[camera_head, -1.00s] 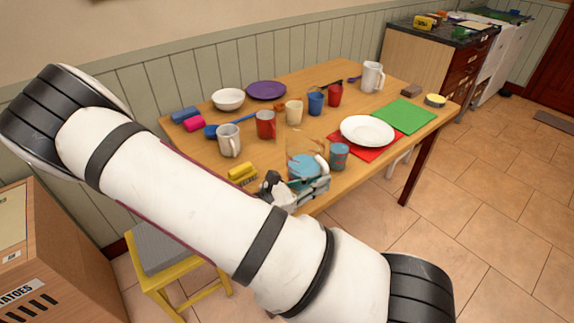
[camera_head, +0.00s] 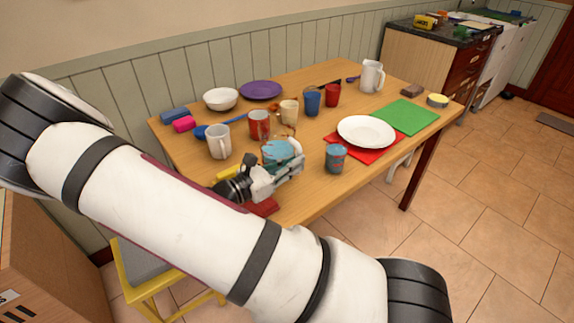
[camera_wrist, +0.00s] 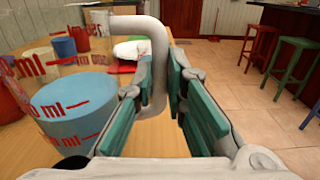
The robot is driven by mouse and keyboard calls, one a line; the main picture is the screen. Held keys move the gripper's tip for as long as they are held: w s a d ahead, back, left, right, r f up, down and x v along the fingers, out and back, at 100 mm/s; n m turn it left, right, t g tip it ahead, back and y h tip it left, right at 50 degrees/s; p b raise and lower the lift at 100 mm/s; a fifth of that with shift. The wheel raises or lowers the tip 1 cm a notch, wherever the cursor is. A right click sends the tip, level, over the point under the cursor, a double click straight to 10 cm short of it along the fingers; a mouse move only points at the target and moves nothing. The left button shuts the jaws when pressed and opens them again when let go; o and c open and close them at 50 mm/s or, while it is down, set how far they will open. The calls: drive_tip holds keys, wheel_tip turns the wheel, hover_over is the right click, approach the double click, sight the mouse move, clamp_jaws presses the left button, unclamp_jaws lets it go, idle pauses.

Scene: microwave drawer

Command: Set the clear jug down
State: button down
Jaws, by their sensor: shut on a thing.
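The clear jug (camera_head: 283,151), with blue contents and red markings, is over the front part of the wooden table (camera_head: 305,203). It stands large at the left of the wrist view (camera_wrist: 75,112). My gripper (camera_head: 287,171) is shut on the jug's pale handle (camera_wrist: 157,70), which stands between the green pads in the wrist view. The jug looks roughly upright. My gripper hides part of its lower side, and I cannot tell whether its base touches the table.
A red mug (camera_head: 258,124) and a cream cup (camera_head: 289,111) stand behind the jug; a white mug (camera_head: 219,142) is left. A blue-grey cup (camera_head: 336,158) and white plate (camera_head: 366,131) are right. A yellow object (camera_head: 226,174) and red object (camera_head: 264,206) lie near my gripper.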

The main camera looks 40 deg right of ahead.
sight(289, 154)
drive_tip(key=shift+w+d+f, duration=0.1)
drive_tip(key=shift+w+d, duration=0.15)
drive_tip(key=shift+w, duration=0.35)
drive_tip(key=shift+w+d, duration=0.3)
drive_tip(key=shift+w, duration=0.25)
drive_tip(key=shift+w+d+f, duration=0.1)
drive_tip(key=shift+w+d, duration=0.15)
drive_tip(key=shift+w, duration=0.35)
drive_tip(key=shift+w+d+f+b, duration=0.15)
drive_tip(key=shift+f+b, duration=0.35)
drive_tip(key=shift+f, duration=1.35)
drive_tip(key=c, duration=1.6)
unclamp_jaws()
